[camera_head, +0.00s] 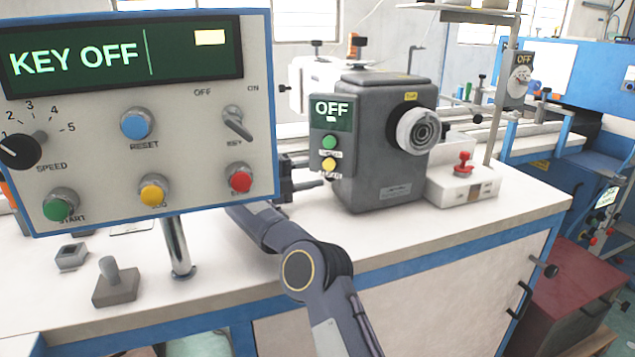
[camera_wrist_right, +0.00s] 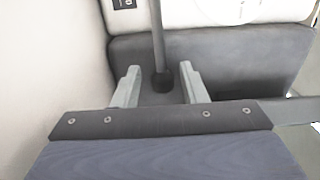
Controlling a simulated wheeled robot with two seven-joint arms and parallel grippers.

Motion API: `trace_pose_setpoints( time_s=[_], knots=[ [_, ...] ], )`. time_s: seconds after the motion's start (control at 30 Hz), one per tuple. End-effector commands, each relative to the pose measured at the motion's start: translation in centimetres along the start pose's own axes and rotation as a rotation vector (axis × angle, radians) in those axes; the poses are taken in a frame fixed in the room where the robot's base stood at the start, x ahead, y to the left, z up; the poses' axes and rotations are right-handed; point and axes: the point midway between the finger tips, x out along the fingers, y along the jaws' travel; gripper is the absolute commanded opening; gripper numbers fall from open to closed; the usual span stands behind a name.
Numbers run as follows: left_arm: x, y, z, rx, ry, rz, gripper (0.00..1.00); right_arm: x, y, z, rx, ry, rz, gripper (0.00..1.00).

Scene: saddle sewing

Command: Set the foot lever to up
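In the right wrist view, a dark upright rod (camera_wrist_right: 157,40) with a thicker dark end (camera_wrist_right: 162,82) stands between the fingers of my right gripper (camera_wrist_right: 160,84). It may be the foot lever, but I cannot tell for sure. The fingers are apart, with gaps on both sides of the rod. The grey machine head (camera_head: 385,150) stands right of the panel. No foot lever can be made out clearly there. My left gripper is not in view.
The panel reads KEY OFF and stands on a metal post (camera_head: 177,247) above the white worktop (camera_head: 400,245). A small grey block with a peg (camera_head: 114,285) sits at the front left. A white box with a red knob (camera_head: 462,180) stands right of the machine head.

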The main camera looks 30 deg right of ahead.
Motion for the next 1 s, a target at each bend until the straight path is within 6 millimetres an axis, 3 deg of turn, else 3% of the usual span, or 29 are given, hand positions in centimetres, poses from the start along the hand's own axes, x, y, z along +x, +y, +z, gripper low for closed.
trace_pose_setpoints(
  time_s=[0.13,0.4,0.7,1.0],
  knots=[
    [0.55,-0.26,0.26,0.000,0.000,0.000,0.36,1.22,0.03,-0.04,0.001,0.001,0.000,0.39],
    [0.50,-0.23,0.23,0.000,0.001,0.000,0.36,1.41,-0.12,-0.01,0.000,0.000,-0.001,0.39],
    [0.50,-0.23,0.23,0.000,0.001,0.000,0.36,1.39,-0.10,-0.01,0.000,0.000,-0.001,0.02],
    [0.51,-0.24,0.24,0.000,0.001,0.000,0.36,1.38,-0.06,-0.09,0.000,0.004,0.000,0.00]
  ],
)
